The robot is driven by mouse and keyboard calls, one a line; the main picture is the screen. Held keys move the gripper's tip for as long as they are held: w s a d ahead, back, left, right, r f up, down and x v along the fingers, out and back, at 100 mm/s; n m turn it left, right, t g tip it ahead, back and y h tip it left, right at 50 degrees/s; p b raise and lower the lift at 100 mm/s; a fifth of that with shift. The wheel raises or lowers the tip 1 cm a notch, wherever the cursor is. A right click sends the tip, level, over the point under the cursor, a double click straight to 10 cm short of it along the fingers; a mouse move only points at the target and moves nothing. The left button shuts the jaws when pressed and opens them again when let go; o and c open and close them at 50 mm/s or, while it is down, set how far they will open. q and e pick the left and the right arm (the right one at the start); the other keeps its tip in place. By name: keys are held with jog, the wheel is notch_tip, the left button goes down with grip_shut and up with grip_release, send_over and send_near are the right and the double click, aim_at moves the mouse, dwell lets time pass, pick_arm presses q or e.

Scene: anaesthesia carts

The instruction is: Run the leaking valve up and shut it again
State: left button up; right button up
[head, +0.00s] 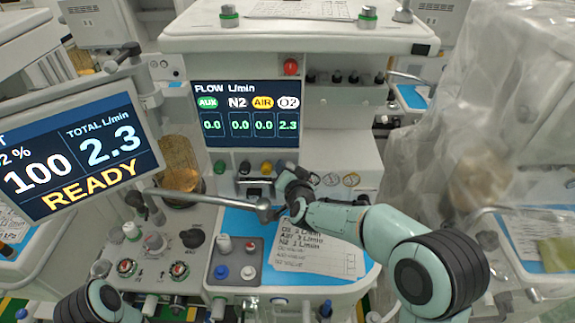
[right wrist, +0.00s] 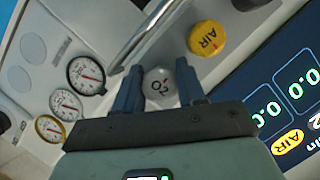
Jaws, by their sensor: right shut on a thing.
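The flow screen (head: 252,114) in the head view reads AUX 0.0, N2 0.0, AIR 0.0 and O2 2.3. Below it are a green knob (head: 219,167), a dark knob (head: 244,167) and a yellow knob (head: 266,167). My right gripper (head: 283,180) is at the right end of this row and hides the knob there. In the right wrist view, my right gripper's fingers (right wrist: 158,68) are shut on the white O2 knob (right wrist: 159,88), one on each side. The yellow AIR knob (right wrist: 207,38) is beside it, apart from the fingers. My left gripper is out of view.
The monitor (head: 85,150) at left reads 100, TOTAL 2.3 and READY. A metal bar (head: 205,197) crosses in front of the blue worktop. A card (head: 318,250) lists O2, AIR and N2 flows. Gauges (right wrist: 86,74) sit beside the knobs. A plastic-draped unit (head: 455,130) stands at right.

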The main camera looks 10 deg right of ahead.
dwell(0.4)
jog(key=o, duration=0.8)
jog(key=shift+c, duration=0.2)
jog(key=shift+s, duration=0.1)
jog(key=v, duration=1.3)
jog(key=shift+a+b, duration=0.15)
jog(key=shift+b, duration=0.15)
